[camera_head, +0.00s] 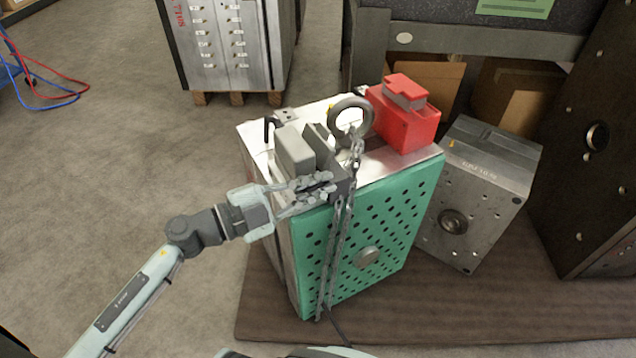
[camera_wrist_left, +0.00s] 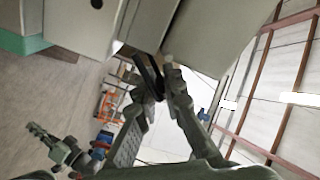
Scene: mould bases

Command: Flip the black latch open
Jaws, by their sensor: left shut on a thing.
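The mould base (camera_head: 390,215) with a green perforated front stands upright on a brown mat. My left gripper (camera_head: 318,188) reaches in from the left to the grey block on its top front edge. Its fingers are closed around the black latch (camera_wrist_left: 149,76), a thin dark piece between the fingertips (camera_wrist_left: 163,84) in the left wrist view. The latch is mostly hidden by the fingers in the head view. What looks like my right gripper (camera_wrist_left: 52,143) shows small at the lower left of the left wrist view; its jaw state is unclear.
A lifting ring (camera_head: 351,117) with a hanging chain (camera_head: 338,250) is close beside my left gripper. A red block (camera_head: 403,115) sits on the mould's top. A grey mould (camera_head: 478,195) leans to the right. Bare floor (camera_head: 110,140) lies to the left.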

